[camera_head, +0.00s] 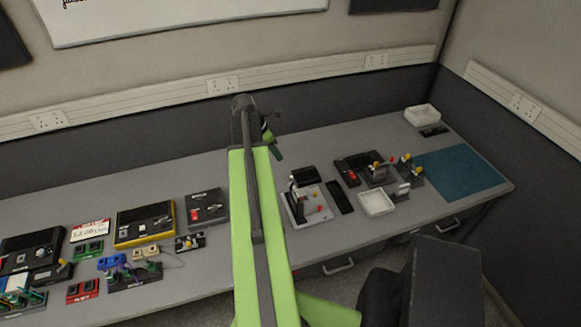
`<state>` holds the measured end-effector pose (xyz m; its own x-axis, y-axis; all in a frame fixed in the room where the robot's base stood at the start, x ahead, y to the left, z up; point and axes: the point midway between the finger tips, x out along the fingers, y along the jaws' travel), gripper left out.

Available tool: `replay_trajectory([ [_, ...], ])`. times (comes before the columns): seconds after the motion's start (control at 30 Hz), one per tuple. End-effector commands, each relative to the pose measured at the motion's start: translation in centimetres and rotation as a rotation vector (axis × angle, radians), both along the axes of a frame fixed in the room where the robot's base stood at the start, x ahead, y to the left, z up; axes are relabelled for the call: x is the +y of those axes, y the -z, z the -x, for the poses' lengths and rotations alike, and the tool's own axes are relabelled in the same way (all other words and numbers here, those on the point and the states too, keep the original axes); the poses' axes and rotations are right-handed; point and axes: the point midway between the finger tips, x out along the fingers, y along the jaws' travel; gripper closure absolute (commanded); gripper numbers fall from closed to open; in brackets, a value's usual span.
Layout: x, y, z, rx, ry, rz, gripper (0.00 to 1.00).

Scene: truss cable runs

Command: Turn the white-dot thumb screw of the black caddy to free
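Several small black blocks that could be the black caddy stand on the left half of the grey bench. One black block (135,278) has purple cable on it, and another black block (190,243) has a yellowish part on top. I cannot tell which is the caddy. The white-dot thumb screw is too small to make out. My green arm rises through the middle of the view. My gripper (272,140) is at its far end, in front of the back wall and partly hidden by the arm. Its finger opening cannot be made out.
Green (88,250), blue (111,262), tan (146,253) and red (82,292) blocks stand close together. A yellow-edged black box (145,224) is behind them. A white tray (376,203) and a teal mat (460,171) lie at right. The bench's back strip is mostly clear.

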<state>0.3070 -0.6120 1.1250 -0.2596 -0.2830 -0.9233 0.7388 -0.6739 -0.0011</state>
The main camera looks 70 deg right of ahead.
Motion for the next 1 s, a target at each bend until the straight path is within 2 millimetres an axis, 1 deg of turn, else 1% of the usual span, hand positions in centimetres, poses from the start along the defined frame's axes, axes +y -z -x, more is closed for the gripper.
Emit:
replay_trajectory([
  [0.17, -0.1, 0.8, 0.0, -0.001, 0.0, 0.0, 0.6],
  [0.27, -0.3, 1.8, 0.2, -0.001, 0.0, 0.0, 0.6],
  [0.37, -0.7, 3.5, 0.5, -0.001, 0.0, 0.0, 0.6],
  [0.9, -4.0, 14.3, 3.5, -0.003, 0.001, 0.0, 0.6],
  [1.0, -4.5, 15.8, 4.0, -0.003, 0.001, 0.0, 0.6],
])
